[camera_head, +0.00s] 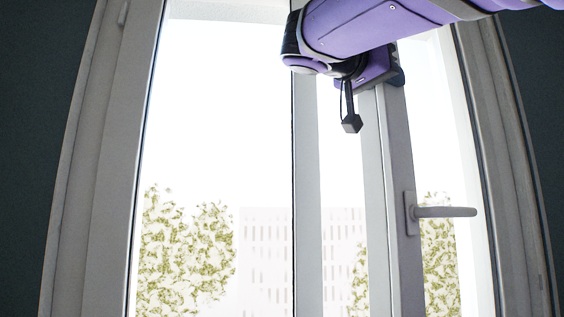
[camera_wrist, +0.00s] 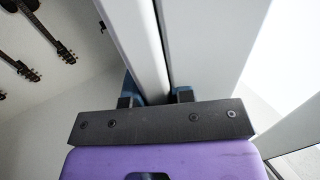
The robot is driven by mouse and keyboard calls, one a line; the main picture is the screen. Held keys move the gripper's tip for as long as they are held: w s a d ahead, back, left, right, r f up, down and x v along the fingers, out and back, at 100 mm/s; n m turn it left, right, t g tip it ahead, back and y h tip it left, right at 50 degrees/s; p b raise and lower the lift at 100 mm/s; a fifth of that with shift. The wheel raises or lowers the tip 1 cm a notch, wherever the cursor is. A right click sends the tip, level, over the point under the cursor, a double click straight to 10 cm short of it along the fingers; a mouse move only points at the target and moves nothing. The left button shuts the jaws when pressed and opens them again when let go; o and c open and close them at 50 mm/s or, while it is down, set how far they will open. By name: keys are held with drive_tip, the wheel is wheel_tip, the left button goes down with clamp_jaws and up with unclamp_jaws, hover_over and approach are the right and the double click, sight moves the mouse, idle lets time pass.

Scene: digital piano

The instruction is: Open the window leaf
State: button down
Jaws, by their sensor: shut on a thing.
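The window leaf (camera_head: 402,150) is the right-hand one, with a pale stile and a narrow strip of glass to its right. It stands ajar, with a gap between its edge and the middle post (camera_head: 307,200). Its handle (camera_head: 445,212) lies level, pointing right. My gripper (camera_head: 390,72) is at the stile, well above the handle. In the wrist view, my gripper (camera_wrist: 157,97) has its two fingers on either side of the leaf's edge (camera_wrist: 146,45), shut on it. The fingertips are partly hidden in both views.
The left window pane (camera_head: 215,120) sits in its frame. Dark walls (camera_head: 30,150) flank the window. Guitars (camera_wrist: 35,35) hang on the wall at the left of the wrist view. Trees and a building show outside.

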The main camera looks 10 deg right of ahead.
drive_tip(key=s+d+n+t+y, duration=0.4)
drive_tip(key=s+d, duration=0.8)
drive_tip(key=s, duration=0.5)
drive_tip(key=shift+d+n+t+y, duration=0.3)
drive_tip(key=shift+n+t+y, duration=0.15)
drive_tip(key=shift+t, duration=0.65)
drive_tip(key=c, duration=1)
unclamp_jaws()
drive_tip(key=v, duration=1.1)
drive_tip(key=shift+w, duration=0.1)
